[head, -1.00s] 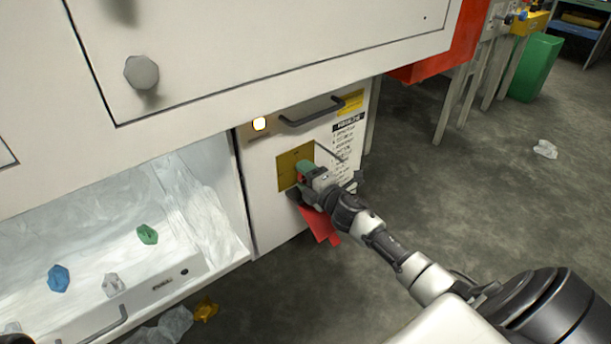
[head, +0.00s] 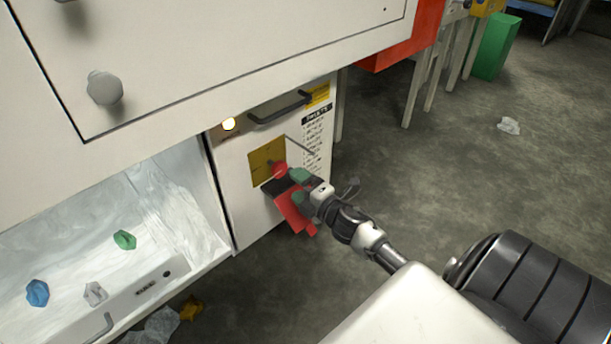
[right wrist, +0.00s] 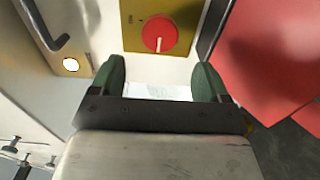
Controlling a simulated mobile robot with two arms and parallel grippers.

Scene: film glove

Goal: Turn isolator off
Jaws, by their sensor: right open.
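The isolator is a round red knob (head: 280,170) on a yellow plate (head: 262,155) on the white cabinet front. In the right wrist view the knob (right wrist: 160,34) shows whole, with a white pointer line running up and down in that picture. My right gripper (head: 301,186) is just in front of the knob, to its lower right. In the right wrist view its two green fingers (right wrist: 160,78) are spread, with nothing between them, and the knob lies beyond the tips. My left gripper is out of view.
A lit lamp (head: 228,124) and a dark handle (head: 280,108) are above the plate. A red flap (head: 294,209) hangs below the knob, close to my gripper. The open bay (head: 90,225) at left holds several crumpled pieces.

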